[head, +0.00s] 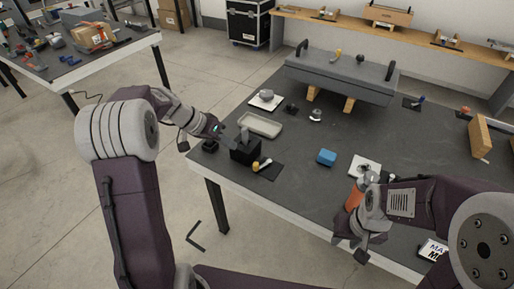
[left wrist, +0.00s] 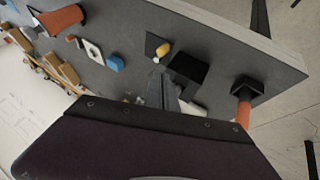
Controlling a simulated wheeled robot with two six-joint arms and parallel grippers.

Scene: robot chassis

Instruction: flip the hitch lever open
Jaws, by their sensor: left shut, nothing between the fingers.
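A black block with an upright grey lever-like piece (head: 243,148) stands near the table's front left edge. The dark block also shows in the left wrist view (left wrist: 190,70). I cannot tell for sure whether this piece is the hitch lever. My left gripper (head: 222,133) is shut and empty, just left of the block in the head view. Its fingers (left wrist: 164,90) point toward the block in the left wrist view; contact is not visible. My right gripper (head: 369,178) is by an orange cone-like object (head: 354,197); its jaws are too small to read.
A grey tray (head: 260,124) lies behind the block. A black base with an orange upright (left wrist: 242,111) is beside it in the left wrist view. A blue block (head: 326,157) lies to the right. A large grey chassis-like body (head: 340,73) stands at the back. The mid-table is fairly clear.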

